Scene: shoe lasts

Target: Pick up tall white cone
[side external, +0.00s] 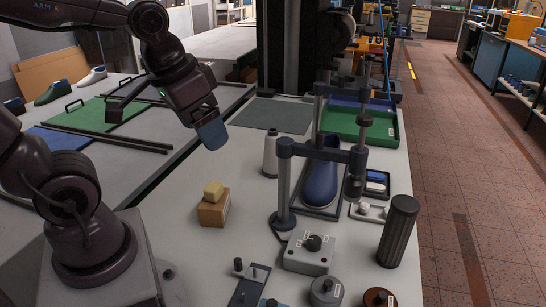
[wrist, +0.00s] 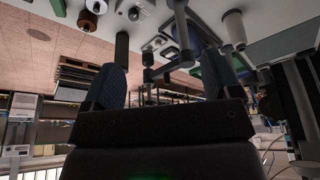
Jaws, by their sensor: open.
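The tall white cone (side external: 270,153) stands upright on the grey bench in the side view, behind the clamp stand and left of the blue shoe last (side external: 321,180). A white tapered shape that looks like the same cone shows at the top right of the wrist view (wrist: 234,27). My gripper (side external: 210,134) is in the air to the left of the cone, clearly apart from it. In the wrist view my gripper (wrist: 158,80) has its two dark blue fingers wide apart, with nothing held between them.
A clamp stand (side external: 284,180) rises right of the cone. A tan block with a yellow piece (side external: 214,207) sits in front of it. A grey box with a knob (side external: 309,255), a dark ribbed cylinder (side external: 398,232) and a green tray (side external: 378,126) stand around. A flat grey mat (side external: 272,116) lies behind.

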